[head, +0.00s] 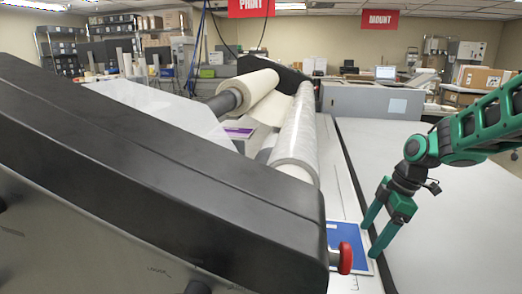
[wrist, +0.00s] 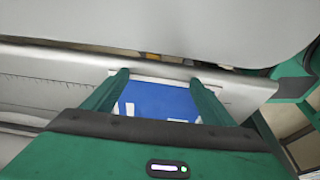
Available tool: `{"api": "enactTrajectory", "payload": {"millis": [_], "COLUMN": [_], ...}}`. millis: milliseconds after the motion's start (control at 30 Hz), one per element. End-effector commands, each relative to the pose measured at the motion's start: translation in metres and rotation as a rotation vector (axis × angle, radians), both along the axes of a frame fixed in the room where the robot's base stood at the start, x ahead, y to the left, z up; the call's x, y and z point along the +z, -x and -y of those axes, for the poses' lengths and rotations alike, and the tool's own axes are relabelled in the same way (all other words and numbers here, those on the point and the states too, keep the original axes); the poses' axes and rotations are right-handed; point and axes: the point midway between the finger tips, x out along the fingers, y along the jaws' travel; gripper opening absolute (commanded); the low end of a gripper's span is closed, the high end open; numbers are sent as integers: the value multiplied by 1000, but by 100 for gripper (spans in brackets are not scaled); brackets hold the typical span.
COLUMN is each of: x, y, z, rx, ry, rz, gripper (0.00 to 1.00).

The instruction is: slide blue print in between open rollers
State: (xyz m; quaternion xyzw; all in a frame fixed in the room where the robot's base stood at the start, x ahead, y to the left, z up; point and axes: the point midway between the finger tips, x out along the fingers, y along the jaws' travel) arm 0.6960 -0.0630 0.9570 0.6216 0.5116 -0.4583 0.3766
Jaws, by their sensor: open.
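The blue print (head: 347,243) lies flat on the white bed (head: 342,205) at the near end of the laminator, partly hidden behind the black housing and the red knob. It also shows in the wrist view (wrist: 160,103), blue with white marks and a pale border. My gripper (head: 372,240) is open, its two green fingers pointing down at the print's right edge. In the wrist view my fingertips (wrist: 164,74) stand on either side of the print. I cannot tell whether they touch it. The rollers (head: 298,135) lie further back, one wrapped in clear film; the gap between them is mostly hidden.
A large black laminator housing (head: 150,165) fills the left and near side, with a red knob (head: 345,258) at its end. A purple print (head: 238,133) shows between the rollers. The pale table (head: 450,215) to the right is clear. Grey equipment (head: 375,102) and boxes stand behind.

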Motion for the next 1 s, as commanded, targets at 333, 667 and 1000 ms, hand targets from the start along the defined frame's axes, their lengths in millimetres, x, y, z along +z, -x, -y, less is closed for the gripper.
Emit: {"api": "enactTrajectory", "payload": {"millis": [333, 667, 1000], "x": [-1, -1, -1], "y": [6, 10, 9], "z": [1, -1, -6], "rx": [-4, -2, -2], "ry": [1, 0, 1], "rz": [-4, -3, -2], "gripper": [78, 78, 78]}}
